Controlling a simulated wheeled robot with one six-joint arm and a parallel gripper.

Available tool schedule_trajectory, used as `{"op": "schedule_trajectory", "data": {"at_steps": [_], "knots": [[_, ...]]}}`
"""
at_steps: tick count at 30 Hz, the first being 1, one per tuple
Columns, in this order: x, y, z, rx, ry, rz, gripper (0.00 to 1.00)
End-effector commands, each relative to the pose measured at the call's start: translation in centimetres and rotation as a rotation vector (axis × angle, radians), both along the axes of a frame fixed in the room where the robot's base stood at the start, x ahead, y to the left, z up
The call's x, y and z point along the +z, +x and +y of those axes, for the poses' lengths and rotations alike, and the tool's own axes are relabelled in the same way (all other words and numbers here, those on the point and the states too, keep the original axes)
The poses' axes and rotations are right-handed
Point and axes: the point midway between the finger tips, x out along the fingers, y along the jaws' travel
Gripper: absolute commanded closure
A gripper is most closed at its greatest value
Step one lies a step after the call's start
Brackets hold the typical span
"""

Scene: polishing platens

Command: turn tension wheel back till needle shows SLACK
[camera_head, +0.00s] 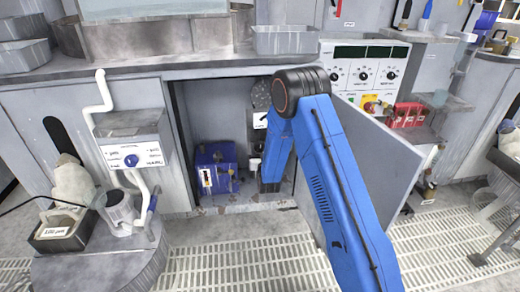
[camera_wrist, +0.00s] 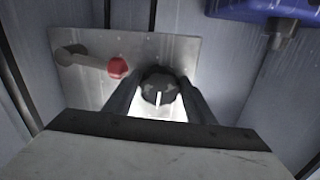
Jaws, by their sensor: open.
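In the wrist view a round black knob (camera_wrist: 160,88) with a white pointer line sits on a metal plate (camera_wrist: 186,48). I cannot tell whether this knob is the tension wheel. My gripper (camera_wrist: 158,80) is open, with one dark finger on each side of the knob; contact is unclear. A lever with a red end (camera_wrist: 118,67) is on the same plate, left of the knob. No needle or SLACK mark is readable. In the head view my arm reaches into the open cabinet and its gripper end is hidden.
A blue box (camera_head: 215,167) stands inside the cabinet, left of my arm. The open cabinet door (camera_head: 372,155) is to the right. A control panel (camera_head: 363,75) with several dials is above it. A blue housing (camera_wrist: 262,8) hangs at upper right in the wrist view.

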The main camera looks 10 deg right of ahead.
Motion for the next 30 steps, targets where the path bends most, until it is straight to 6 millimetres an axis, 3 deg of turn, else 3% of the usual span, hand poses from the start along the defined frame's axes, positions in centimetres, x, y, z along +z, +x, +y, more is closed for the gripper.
{"op": "schedule_trajectory", "data": {"at_steps": [2, 6, 17, 30], "knots": [[-0.01, -0.01, 0.00, 0.000, 0.000, 0.000, 0.50], [-0.01, -0.02, 0.00, 0.000, 0.000, 0.000, 0.80], [-0.01, -0.04, -0.02, 0.000, -0.044, 0.000, 0.80], [-0.02, -0.05, -0.04, 0.000, -0.350, 0.000, 0.80]]}}
